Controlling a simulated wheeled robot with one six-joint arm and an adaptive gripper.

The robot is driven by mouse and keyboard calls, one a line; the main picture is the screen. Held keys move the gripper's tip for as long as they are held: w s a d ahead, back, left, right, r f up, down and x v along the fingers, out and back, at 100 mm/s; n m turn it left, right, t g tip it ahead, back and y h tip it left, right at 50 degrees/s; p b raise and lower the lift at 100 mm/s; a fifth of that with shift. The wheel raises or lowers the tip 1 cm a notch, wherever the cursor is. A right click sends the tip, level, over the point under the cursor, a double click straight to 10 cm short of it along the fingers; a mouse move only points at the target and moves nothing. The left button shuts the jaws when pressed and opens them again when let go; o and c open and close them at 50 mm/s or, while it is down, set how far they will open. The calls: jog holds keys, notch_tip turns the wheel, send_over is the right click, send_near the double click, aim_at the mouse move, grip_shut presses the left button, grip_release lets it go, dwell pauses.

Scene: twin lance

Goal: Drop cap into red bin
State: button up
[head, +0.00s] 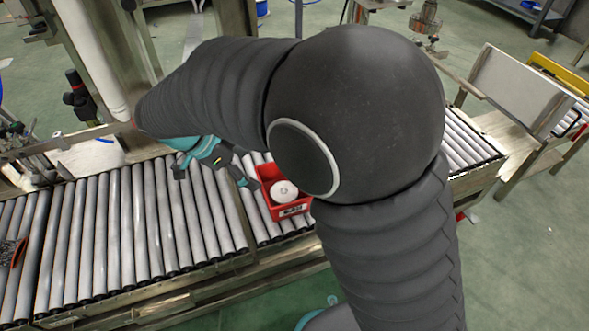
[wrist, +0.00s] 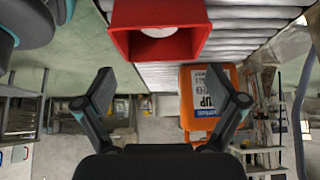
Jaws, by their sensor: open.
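My gripper (head: 214,179) is to the left of the bin in the head view, above the rollers. Its fingers are spread wide with nothing between them, also in the wrist view (wrist: 160,82). My arm covers the conveyor just right of the bin.
The roller conveyor (head: 150,215) runs across the scene, with bare rollers left of the bin. An orange-red container with dark contents (head: 12,254) is at the far left. An orange labelled object (wrist: 200,112) shows beyond the right finger in the wrist view. Green floor lies around.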

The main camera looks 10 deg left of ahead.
jog(key=d+r+n+g+y, duration=0.1)
jog(key=d+r+n+y, duration=0.2)
jog(key=d, duration=0.8)
jog(key=d+r+n+y, duration=0.15)
jog(key=d+r, duration=0.35)
jog(key=d, duration=0.5)
jog(key=s+d+r+n+t+y, duration=0.1)
jog(key=s+d+n+t, duration=0.2)
jog(key=s+d+n, duration=0.4)
jog(key=s+d, duration=0.4)
jog(key=d, duration=0.2)
jog(key=shift+d+r, duration=0.15)
jog(key=shift+r, duration=0.05)
jog(key=shift+n+y, duration=0.25)
